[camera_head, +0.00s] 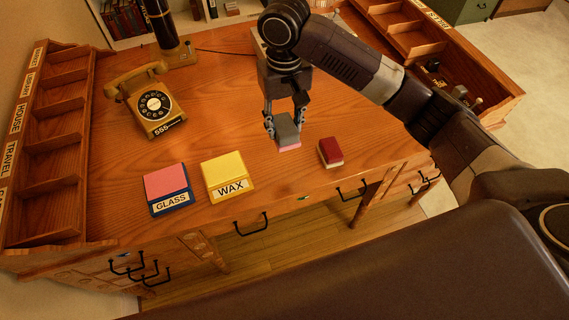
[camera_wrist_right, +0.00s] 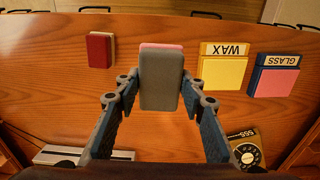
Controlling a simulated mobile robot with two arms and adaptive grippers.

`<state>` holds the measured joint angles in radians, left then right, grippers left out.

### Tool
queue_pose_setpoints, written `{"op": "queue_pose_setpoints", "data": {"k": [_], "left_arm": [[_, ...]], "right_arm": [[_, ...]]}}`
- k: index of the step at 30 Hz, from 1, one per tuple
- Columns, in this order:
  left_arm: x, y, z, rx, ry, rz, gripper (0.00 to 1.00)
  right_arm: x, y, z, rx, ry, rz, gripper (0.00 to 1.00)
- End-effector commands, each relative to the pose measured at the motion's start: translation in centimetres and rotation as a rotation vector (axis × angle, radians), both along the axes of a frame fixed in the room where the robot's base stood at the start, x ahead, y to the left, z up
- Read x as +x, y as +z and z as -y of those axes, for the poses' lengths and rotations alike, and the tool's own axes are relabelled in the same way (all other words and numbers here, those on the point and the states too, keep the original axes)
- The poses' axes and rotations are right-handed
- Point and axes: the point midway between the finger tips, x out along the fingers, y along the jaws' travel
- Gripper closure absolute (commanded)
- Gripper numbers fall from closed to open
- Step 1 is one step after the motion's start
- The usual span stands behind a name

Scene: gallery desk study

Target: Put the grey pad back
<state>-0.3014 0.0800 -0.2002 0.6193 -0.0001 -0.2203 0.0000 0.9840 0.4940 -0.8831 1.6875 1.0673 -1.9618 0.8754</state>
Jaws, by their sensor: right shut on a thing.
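The grey pad (camera_head: 288,132) has a grey upper part and a pink edge along its lower side. My right gripper (camera_head: 284,126) is shut on it, over the front middle of the desk. In the right wrist view the grey pad (camera_wrist_right: 161,82) sits between the two fingers of my right gripper (camera_wrist_right: 160,90), its pink edge at the far end. I cannot tell whether the pad touches the desk. A blue holder labelled GLASS (camera_head: 171,203) has a pink pad (camera_head: 166,180) on it. A yellow pad (camera_head: 226,168) lies on a yellow holder labelled WAX (camera_head: 231,190). My left gripper is out of view.
A dark red block (camera_head: 330,151) lies just right of the held pad. A yellow telephone (camera_head: 152,104) stands at the left, near a labelled wooden shelf (camera_head: 50,135). The desk (camera_head: 225,110) is clear between telephone and gripper.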

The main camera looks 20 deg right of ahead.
Motion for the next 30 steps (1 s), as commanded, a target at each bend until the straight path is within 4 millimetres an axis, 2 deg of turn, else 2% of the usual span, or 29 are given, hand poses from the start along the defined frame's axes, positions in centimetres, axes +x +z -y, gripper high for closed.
{"op": "queue_pose_setpoints", "data": {"k": [6, 12, 19, 25, 30], "left_arm": [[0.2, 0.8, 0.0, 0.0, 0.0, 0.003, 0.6], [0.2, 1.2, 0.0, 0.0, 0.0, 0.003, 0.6], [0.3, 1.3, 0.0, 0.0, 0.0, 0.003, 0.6], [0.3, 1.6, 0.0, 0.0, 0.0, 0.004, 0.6], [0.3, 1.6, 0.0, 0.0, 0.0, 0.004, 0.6]], "right_arm": [[-0.1, -5.9, 0.1, -0.003, -0.003, -0.003, 0.82], [0.0, -10.3, 0.1, -0.001, -0.002, 0.0, 0.82], [0.0, -12.5, 0.1, -0.001, -0.002, 0.001, 0.82], [0.0, -15.4, 0.0, -0.001, -0.002, 0.002, 0.82], [0.1, -16.2, 0.0, 0.0, 0.0, 0.004, 0.82]]}}
